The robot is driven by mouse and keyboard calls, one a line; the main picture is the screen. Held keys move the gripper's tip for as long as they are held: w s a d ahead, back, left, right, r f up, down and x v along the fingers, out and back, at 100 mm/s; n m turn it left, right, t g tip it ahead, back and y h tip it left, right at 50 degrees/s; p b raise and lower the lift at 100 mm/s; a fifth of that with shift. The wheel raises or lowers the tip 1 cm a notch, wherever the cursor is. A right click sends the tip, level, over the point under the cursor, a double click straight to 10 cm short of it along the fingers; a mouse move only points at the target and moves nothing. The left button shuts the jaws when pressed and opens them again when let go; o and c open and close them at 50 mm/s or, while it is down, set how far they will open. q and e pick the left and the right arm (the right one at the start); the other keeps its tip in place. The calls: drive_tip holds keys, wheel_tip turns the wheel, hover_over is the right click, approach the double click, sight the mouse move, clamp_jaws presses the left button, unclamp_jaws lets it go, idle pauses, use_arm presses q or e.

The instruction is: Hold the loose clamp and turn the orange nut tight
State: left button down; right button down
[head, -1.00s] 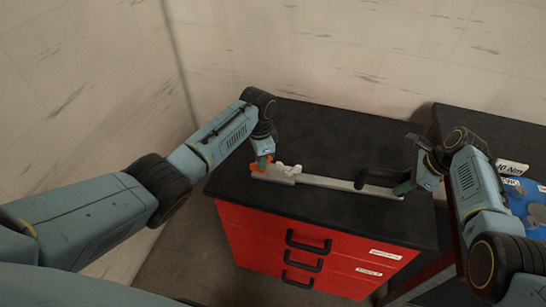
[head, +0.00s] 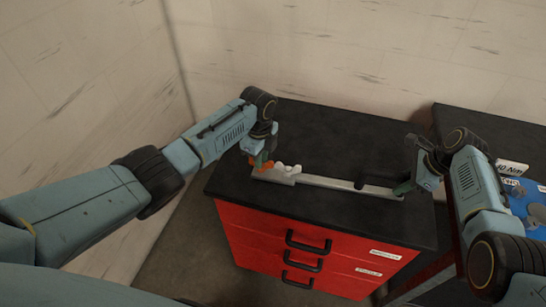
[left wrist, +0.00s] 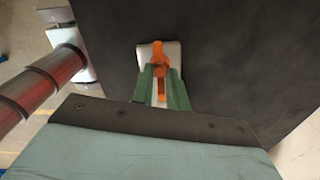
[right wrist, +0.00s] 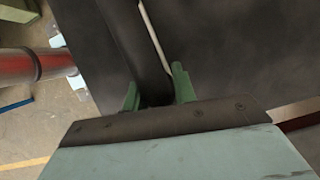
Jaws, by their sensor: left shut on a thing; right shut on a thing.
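The clamp lies on the black cabinet top, with a long pale grey bar (head: 325,182) and a pale block (head: 284,176) at its left end. The orange nut (head: 262,165) is at that left end. My left gripper (head: 256,160) is shut on the nut; in the left wrist view the orange nut (left wrist: 160,60) shows between the green fingertips, in front of a pale block. My right gripper (head: 400,188) is shut on the clamp's black handle (head: 372,184) at the right end. In the right wrist view the dark handle (right wrist: 150,75) runs between the green fingers.
The black top (head: 310,140) is clear behind the bar. The red drawer cabinet (head: 265,245) stands below. At the right is another black surface with a white label block (head: 512,167) and a blue item (head: 522,198). A pale wall stands close behind.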

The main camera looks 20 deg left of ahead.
use_arm(q)
drive_tip(key=shift+m, duration=0.8)
drive_tip(key=shift+d, duration=0.1)
drive_tip(key=c, duration=1.4)
unclamp_jaws()
drive_tip(key=shift+r, duration=0.1)
wheel_tip(320, 180, up, 12)
